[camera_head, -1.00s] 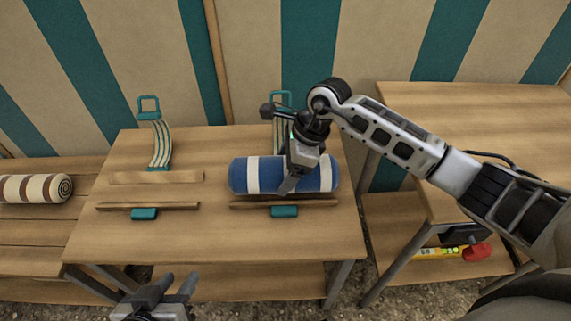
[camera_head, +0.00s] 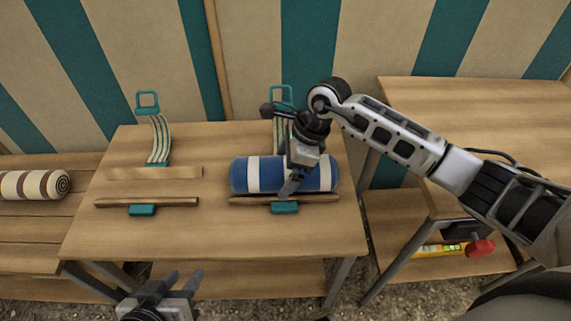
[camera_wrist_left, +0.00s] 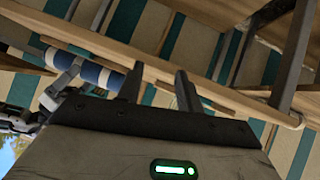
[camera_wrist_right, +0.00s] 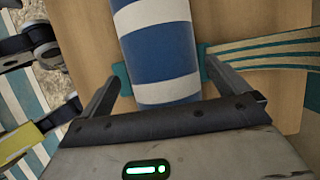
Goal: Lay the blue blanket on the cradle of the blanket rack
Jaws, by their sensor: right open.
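The blue blanket (camera_head: 268,175), a roll with white bands, lies level on the right-hand cradle of the blanket rack (camera_head: 240,200), behind its front wooden rail. My right gripper (camera_head: 288,188) is over the roll from above, right of its middle. In the right wrist view the open fingers (camera_wrist_right: 160,92) stand on either side of the blanket (camera_wrist_right: 160,52). The cradle's back rail is hidden behind the roll. My left gripper (camera_head: 172,284) is low in front of the table, empty, with its fingers apart (camera_wrist_left: 158,85); the blanket (camera_wrist_left: 95,75) shows beyond it.
An empty left-hand cradle (camera_head: 148,202) with two wooden rails and a striped strap (camera_head: 158,140) is on the same table. A brown-and-white roll (camera_head: 35,185) lies on the bench at left. A higher table (camera_head: 480,120) stands at right, with a yellow level (camera_head: 440,249) on its lower shelf.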

